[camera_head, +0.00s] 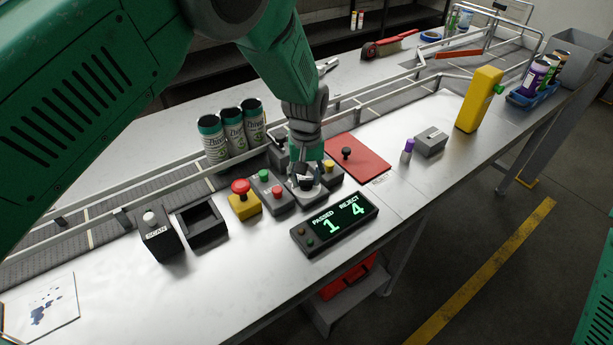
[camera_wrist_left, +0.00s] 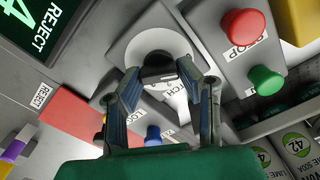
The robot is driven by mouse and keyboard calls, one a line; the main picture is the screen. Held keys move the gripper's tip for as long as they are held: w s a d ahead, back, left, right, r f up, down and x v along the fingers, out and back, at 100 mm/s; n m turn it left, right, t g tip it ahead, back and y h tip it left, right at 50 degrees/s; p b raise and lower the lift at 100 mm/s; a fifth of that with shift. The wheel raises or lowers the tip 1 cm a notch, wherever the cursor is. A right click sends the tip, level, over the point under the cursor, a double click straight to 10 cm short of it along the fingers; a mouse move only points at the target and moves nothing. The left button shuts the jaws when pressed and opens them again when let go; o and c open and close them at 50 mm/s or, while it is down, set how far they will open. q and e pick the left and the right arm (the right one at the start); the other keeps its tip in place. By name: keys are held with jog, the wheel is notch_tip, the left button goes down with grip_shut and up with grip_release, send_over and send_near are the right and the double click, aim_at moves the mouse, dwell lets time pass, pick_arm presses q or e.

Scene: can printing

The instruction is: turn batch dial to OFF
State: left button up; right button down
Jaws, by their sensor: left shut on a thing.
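The batch dial is a black knob on a round pale plate, set on a grey box. In the head view the dial (camera_head: 306,184) sits under my left gripper (camera_head: 305,172), which hides most of it. In the left wrist view the dial (camera_wrist_left: 158,66) shows between the fingertips of my left gripper (camera_wrist_left: 165,78), which is shut on it from both sides. Lettering beside the plate is partly hidden by the fingers, so I cannot tell the dial's setting. My right gripper is in neither view.
A box with red and green buttons (camera_head: 268,190) and a yellow emergency-stop box (camera_head: 243,199) stand left of the dial. A display (camera_head: 334,224) reading PASSED 1, REJECT 4 lies in front. A red mat (camera_head: 361,163) is to the right. Several cans (camera_head: 232,130) stand behind.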

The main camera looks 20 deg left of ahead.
aim_at(307, 180)
pick_arm(q)
jog(key=shift+s+d+f, duration=0.15)
jog(key=shift+s+f, duration=0.05)
jog(key=shift+s, duration=0.15)
jog(key=o, duration=1.1)
jog(key=shift+o, duration=0.2)
jog(key=shift+r, duration=0.15)
jog(key=shift+w+r, duration=0.1)
jog(key=shift+w, duration=0.05)
jog(key=shift+r, duration=0.3)
notch_tip(307, 180, up, 11)
jog(key=shift+d, duration=0.1)
